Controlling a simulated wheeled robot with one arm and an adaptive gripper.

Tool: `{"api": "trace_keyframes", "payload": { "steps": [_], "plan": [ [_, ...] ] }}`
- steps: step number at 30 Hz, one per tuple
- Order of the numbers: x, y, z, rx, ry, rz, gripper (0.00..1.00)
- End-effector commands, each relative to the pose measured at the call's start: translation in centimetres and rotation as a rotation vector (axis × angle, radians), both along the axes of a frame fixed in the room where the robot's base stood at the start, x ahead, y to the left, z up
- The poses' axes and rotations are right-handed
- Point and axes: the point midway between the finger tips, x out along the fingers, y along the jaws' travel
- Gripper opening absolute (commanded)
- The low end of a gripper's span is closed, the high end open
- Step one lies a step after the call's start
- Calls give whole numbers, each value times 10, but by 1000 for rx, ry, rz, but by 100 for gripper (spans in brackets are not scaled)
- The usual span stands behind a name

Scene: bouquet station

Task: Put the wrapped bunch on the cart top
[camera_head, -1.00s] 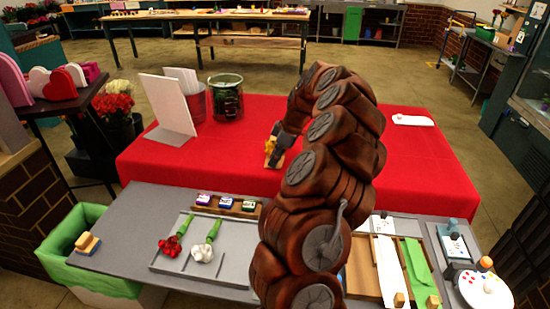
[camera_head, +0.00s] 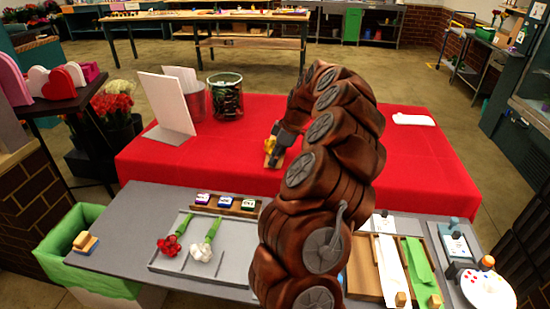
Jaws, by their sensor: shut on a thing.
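My gripper (camera_head: 274,149) is small in view over the red-covered table, near its middle and left of my arm. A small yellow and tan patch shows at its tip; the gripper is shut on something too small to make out. I cannot pick out a wrapped bunch for certain, and my arm may hide part of it. A metal cart (camera_head: 470,72) with a green box (camera_head: 485,33) on it stands at the far right by the brick wall; I cannot tell whether it is the cart of the task.
On the grey near bench, a red flower (camera_head: 169,245) and a white flower (camera_head: 201,252) lie in a tray. The right floor is open.

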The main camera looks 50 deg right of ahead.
Motion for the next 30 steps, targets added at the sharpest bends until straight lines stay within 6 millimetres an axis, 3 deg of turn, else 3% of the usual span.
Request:
{"api": "trace_keyframes", "payload": {
  "steps": [12,13,15,21,27,30],
  "plan": [
    [0,0,0,0,0,0,0],
    [0,0,0,-1,-1,0,26],
    [0,0,0,-1,-1,0,33],
    [0,0,0,0,0,0,53],
    [0,0,0,0,0,0,53],
    [0,0,-1,0,0,0,63]
  ]
}}
